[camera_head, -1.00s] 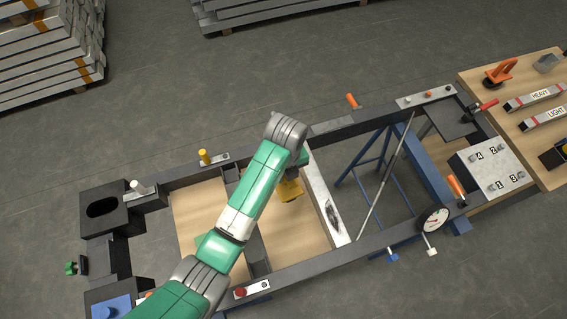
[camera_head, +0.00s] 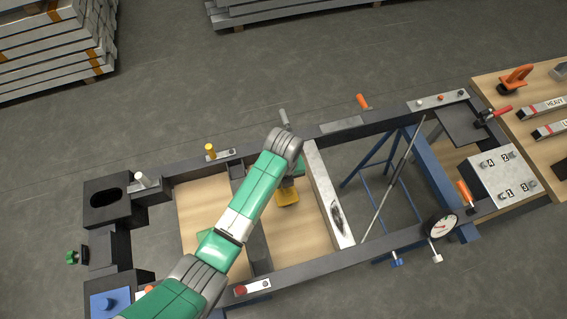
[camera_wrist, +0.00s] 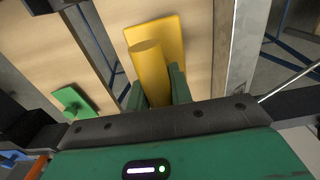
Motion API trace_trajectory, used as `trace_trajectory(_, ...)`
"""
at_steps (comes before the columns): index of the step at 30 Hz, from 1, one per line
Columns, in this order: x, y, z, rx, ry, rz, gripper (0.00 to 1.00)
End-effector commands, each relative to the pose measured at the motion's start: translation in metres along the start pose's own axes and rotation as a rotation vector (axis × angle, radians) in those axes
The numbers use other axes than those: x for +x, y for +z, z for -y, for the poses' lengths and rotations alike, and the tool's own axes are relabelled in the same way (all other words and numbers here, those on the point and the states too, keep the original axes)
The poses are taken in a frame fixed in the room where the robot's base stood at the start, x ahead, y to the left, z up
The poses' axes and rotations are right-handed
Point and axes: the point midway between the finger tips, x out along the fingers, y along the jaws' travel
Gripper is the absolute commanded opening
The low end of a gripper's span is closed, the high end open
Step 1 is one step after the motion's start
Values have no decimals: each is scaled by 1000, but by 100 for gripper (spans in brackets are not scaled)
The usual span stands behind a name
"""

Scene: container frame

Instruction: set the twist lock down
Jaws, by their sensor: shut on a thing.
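The twist lock is yellow, a flat plate with a round post; in the head view its plate (camera_head: 287,196) shows below my wrist, over the wooden board. In the wrist view the yellow twist lock (camera_wrist: 152,72) stands between my green fingers. My gripper (camera_wrist: 160,93) is shut on the post. The plate is beyond the fingertips, over pale wood. I cannot tell whether it touches the board or hangs just above it. In the head view my arm hides the fingers.
A pale metal crossbar (camera_head: 328,190) lies right of the twist lock. The dark frame's long rails (camera_head: 330,258) run on both sides. A green piece (camera_wrist: 72,101) lies on wood at the left in the wrist view. Bare wood (camera_head: 205,205) shows left of my arm.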

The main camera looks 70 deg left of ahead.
Motion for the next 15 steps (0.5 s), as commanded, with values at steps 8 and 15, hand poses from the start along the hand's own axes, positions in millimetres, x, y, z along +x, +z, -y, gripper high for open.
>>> trace_trajectory(8, 26, 1, 0, 0, -1, 3, 0)
trace_trajectory(15, 28, 1, 0, 0, -1, 2, 0)
